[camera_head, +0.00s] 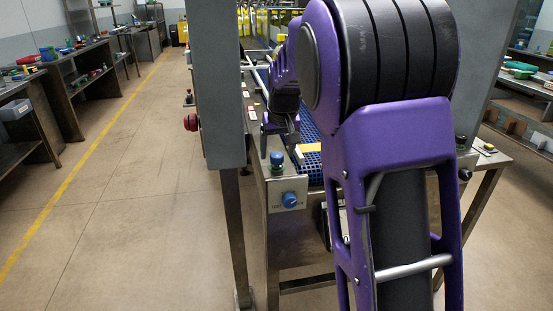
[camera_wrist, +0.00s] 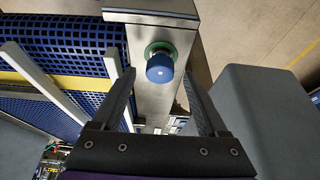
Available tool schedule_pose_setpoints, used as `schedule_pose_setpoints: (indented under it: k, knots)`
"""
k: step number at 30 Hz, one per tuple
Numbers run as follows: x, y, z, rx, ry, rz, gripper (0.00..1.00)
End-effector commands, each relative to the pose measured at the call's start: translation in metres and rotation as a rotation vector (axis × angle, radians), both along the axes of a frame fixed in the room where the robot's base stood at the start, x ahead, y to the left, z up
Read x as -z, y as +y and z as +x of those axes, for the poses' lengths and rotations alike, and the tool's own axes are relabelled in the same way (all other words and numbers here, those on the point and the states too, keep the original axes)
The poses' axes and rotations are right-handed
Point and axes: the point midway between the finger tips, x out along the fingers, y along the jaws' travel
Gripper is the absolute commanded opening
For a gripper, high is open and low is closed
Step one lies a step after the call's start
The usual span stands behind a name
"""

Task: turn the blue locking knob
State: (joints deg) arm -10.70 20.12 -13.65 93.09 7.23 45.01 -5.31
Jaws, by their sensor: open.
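A blue knob with a green collar (camera_wrist: 161,69) stands on a metal rail in the wrist view, seen from above. It shows between the fingertips of my gripper (camera_wrist: 159,80), which is open and empty. Whether the fingers are level with the knob or above it, I cannot tell. In the head view, a dark blue upright knob (camera_head: 277,159) stands on top of the metal end housing, and it appears to be the same one. My gripper (camera_head: 295,148) is just above and to its right. A second blue knob (camera_head: 289,200) is on the housing's front face.
A blue mesh conveyor belt (camera_wrist: 65,42) with metal guide bars lies left of the knob. A yellow strip (camera_head: 308,147) lies on the belt. The floor aisle (camera_head: 130,190) is clear.

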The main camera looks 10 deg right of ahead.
Motion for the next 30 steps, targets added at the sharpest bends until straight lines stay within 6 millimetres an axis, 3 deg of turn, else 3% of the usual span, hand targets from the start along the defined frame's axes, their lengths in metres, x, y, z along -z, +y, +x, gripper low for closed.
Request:
schedule_pose_setpoints:
  k: [6, 17, 30]
  knots:
    - [0.022, 0.000, 0.010, 0.000, -0.001, 0.000, 0.76]
    - [0.026, 0.000, 0.011, 0.000, -0.002, 0.000, 0.76]
    - [0.026, 0.000, 0.011, 0.000, -0.002, 0.000, 0.00]
